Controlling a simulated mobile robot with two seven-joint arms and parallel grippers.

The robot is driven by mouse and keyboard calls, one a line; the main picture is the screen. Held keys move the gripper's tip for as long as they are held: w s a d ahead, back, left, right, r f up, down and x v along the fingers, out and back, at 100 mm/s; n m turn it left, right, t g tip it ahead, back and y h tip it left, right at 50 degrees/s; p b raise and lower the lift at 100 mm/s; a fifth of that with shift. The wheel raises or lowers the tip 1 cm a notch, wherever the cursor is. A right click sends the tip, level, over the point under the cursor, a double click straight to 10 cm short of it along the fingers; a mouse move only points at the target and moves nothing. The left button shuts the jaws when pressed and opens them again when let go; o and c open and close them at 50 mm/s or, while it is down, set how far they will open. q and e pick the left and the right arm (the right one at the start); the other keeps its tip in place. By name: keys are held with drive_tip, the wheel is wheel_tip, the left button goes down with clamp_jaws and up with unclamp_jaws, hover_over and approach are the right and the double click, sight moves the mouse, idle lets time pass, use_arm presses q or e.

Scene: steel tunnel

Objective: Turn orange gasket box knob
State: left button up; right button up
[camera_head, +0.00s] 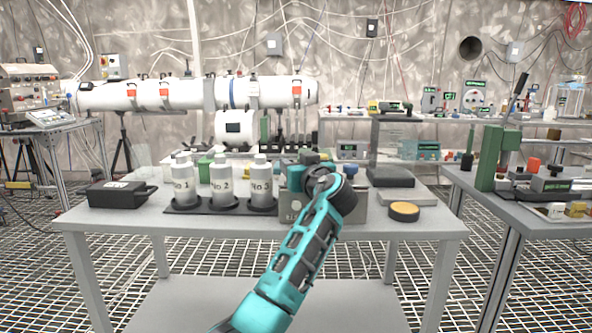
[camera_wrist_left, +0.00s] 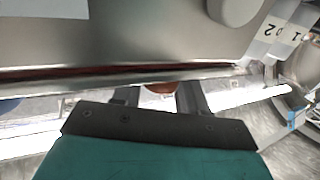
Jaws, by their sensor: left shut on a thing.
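A grey metal box (camera_head: 355,208) stands on the table behind my left arm in the head view. Its surface (camera_wrist_left: 100,35) fills the top of the left wrist view. A small orange knob (camera_wrist_left: 160,87) shows at the lower edge of the box, partly hidden behind the gripper body. My left gripper (camera_wrist_left: 158,98) has one finger on each side of the knob and is shut on it. In the head view my wrist covers the fingers and the knob. My right gripper is in neither view.
White bottles numbered 1 and 2 and another bottle (camera_head: 260,184) stand in a dark rack left of the box. A black case (camera_head: 121,194) lies farther left. A round yellow-topped piece (camera_head: 404,211) sits to the right. The front table edge (camera_head: 190,228) is clear.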

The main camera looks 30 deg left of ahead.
use_arm(q)
drive_tip(key=shift+n+g+y, duration=0.8)
drive_tip(key=shift+n+g, duration=0.2)
drive_tip(key=shift+g, duration=0.4)
drive_tip(key=shift+r, duration=0.15)
drive_tip(key=o, duration=0.9)
drive_tip(key=shift+o, duration=0.2)
drive_tip(key=p+v, duration=0.1)
drive_tip(key=v, duration=1.1)
drive_tip(key=shift+d+p, duration=0.4)
drive_tip(key=shift+s, duration=0.1)
